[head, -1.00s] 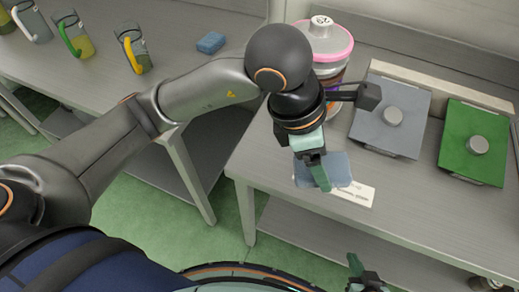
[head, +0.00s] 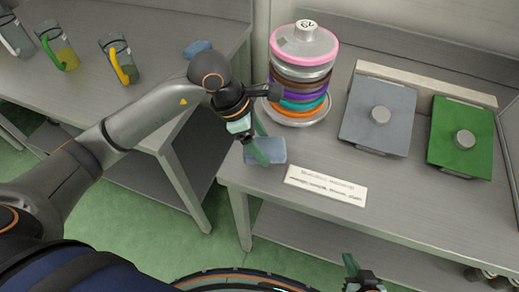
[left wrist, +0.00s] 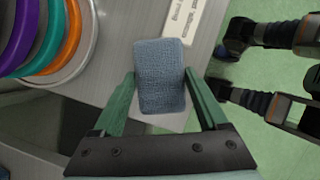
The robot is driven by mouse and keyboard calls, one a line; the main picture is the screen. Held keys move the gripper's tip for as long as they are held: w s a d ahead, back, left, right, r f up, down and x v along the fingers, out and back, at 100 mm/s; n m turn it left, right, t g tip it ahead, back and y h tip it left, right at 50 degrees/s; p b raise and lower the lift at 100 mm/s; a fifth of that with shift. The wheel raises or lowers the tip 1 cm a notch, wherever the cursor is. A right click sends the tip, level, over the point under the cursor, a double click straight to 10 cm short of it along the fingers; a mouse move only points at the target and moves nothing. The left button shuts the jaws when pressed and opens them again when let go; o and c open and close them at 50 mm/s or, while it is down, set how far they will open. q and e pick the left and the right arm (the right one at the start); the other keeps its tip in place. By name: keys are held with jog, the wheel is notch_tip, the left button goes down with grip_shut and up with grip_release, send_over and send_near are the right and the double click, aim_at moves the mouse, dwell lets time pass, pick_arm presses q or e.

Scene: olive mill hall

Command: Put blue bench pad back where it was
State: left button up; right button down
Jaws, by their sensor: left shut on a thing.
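The blue bench pad (head: 266,151) is a small, grey-blue, rounded block over the near left corner of the right bench. My left gripper (head: 258,150) is shut on it. In the left wrist view the pad (left wrist: 159,76) sits between the two green fingers of the left gripper (left wrist: 161,90). I cannot tell whether the pad touches the bench top. My right gripper (head: 362,276) shows only in part at the bottom edge of the head view, and its opening is unclear.
A white label (head: 325,186) lies right of the pad. A stack of coloured discs (head: 301,75) stands behind it. A grey board (head: 376,122) and a green board (head: 460,145) lie further right. Another bench (head: 100,95) holds jugs and a blue block (head: 197,48). A gap separates the benches.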

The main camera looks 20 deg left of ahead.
pick_arm(q)
jog(key=shift+w+a+f, duration=0.1)
jog(key=shift+a+f, duration=0.05)
jog(key=shift+f, duration=0.8)
jog(key=shift+w+a+f, duration=0.1)
jog(key=shift+f, duration=0.85)
jog(key=shift+f, duration=0.25)
jog(key=o, duration=0.9)
jog(key=shift+r, duration=0.1)
jog(key=o, duration=0.3)
jog(key=shift+r, duration=0.3)
jog(key=v, duration=1.1)
jog(key=shift+a+r+p, duration=0.25)
jog(key=shift+r+p, duration=0.05)
jog(key=shift+p, duration=0.05)
